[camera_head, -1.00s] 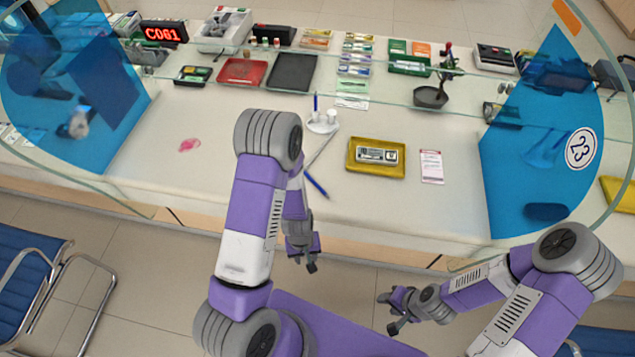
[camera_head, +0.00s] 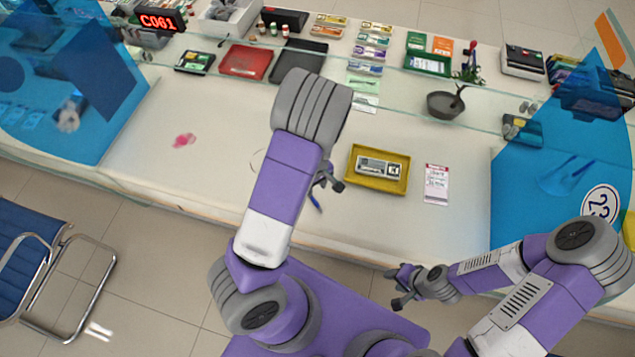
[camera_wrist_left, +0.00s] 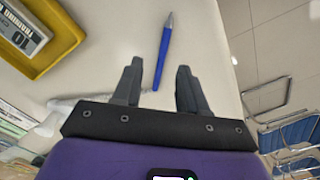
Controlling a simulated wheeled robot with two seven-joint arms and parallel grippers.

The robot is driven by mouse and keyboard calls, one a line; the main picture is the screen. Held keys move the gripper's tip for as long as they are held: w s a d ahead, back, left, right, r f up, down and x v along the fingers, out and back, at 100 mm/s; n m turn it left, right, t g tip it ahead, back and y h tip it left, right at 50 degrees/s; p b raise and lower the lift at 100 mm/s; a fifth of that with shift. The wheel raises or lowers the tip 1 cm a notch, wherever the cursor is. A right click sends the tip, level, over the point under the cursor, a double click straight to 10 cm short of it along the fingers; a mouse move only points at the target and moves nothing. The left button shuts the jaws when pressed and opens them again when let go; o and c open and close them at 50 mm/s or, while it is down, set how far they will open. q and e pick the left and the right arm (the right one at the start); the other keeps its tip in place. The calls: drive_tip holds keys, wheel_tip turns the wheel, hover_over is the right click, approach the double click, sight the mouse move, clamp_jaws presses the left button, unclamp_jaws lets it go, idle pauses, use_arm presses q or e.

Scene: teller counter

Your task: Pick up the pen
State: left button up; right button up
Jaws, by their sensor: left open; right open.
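A blue pen (camera_wrist_left: 163,55) lies on the cream counter in the left wrist view. In the head view only a short end of the pen (camera_head: 315,202) shows beside my left arm, which hides the rest. My left gripper (camera_wrist_left: 157,82) is open, with its two fingers on either side of the pen's near end. Whether the fingers are level with the pen or above it is hard to tell. In the head view the left gripper (camera_head: 329,180) is mostly hidden behind its arm. My right gripper (camera_head: 396,288) is open and empty, low in front of the counter.
A pink-and-white slip (camera_head: 436,184) lies further right. A glass screen crosses the counter.

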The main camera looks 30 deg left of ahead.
sight(314, 200)
use_arm(q)
drive_tip(key=f, duration=0.2)
drive_tip(key=f+b, duration=0.1)
drive_tip(key=f, duration=0.1)
drive_tip(key=f+b, duration=0.1)
drive_tip(key=f, duration=0.2)
drive_tip(key=shift+s+a+f, duration=0.1)
drive_tip(key=shift+s+a, duration=0.05)
drive_tip(key=shift+s, duration=0.15)
drive_tip(key=shift+c, duration=0.2)
clamp_jaws()
